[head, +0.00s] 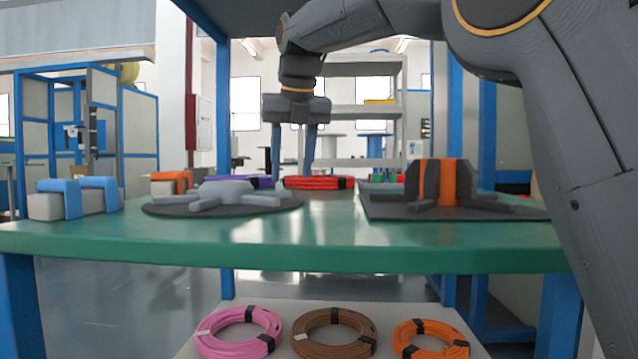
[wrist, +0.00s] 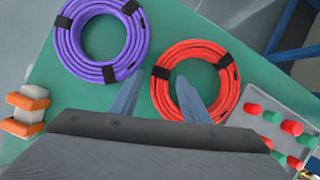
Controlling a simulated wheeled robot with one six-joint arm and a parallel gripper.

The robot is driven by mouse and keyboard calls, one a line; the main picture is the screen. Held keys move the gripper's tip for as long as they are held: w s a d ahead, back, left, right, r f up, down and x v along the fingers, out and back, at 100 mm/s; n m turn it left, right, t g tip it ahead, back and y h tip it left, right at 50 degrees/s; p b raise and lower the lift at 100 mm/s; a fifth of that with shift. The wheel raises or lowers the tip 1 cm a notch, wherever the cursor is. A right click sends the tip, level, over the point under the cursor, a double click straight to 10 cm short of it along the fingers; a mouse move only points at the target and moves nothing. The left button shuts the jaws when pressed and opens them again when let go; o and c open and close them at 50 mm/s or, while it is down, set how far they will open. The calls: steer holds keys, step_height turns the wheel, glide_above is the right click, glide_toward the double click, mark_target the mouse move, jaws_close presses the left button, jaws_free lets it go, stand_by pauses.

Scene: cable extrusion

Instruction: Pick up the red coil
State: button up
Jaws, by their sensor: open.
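The red coil (head: 316,183) lies flat at the back of the green table in the head view. In the wrist view the red coil (wrist: 231,78) shows as a ring with black bands, right of centre. My gripper (head: 291,173) is open and empty, pointing down above the back of the table. I cannot tell the height of the fingertips above the coil.
A purple coil (wrist: 132,70) lies just left of the red one. A tray of red and green parts (wrist: 251,117) is to the right. On the green table (head: 290,243), a grey reel fixture (head: 222,196) and a black-and-orange fixture (head: 438,185) stand nearer. Pink, brown and orange coils lie below.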

steer(key=shift+w+f, duration=0.15)
steer(key=shift+f, duration=0.2)
steer(key=shift+c, duration=0.3)
jaws_close()
steer(key=shift+r, duration=0.15)
